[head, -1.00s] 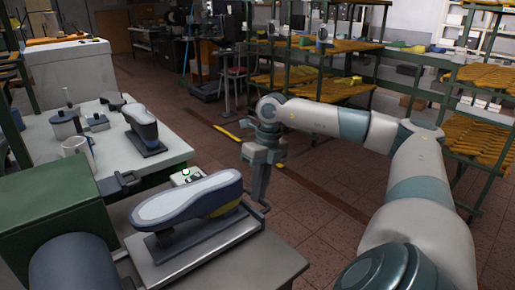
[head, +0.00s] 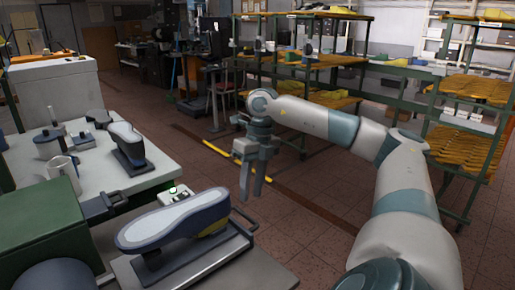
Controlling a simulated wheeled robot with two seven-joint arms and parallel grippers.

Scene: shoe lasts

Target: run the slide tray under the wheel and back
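A shoe-shaped piece (head: 175,220) with a pale grey top and dark blue side sits on the slide tray (head: 222,258), a flat grey plate with a dark bar handle at its right end. The dark wheel (head: 55,275) shows only in part at the lower left, beside a green housing (head: 45,220). My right gripper (head: 250,190) hangs in the air, pointing down, beyond and above the tray's handle end. Its two fingers are apart with nothing between them. My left gripper is out of the picture.
A white table (head: 95,160) at the left holds another shoe-shaped piece (head: 127,143), a mug (head: 62,168) and dark metal parts. A small box with a green-ringed button (head: 173,192) stands behind the tray. Green shelves (head: 470,125) stand at the right.

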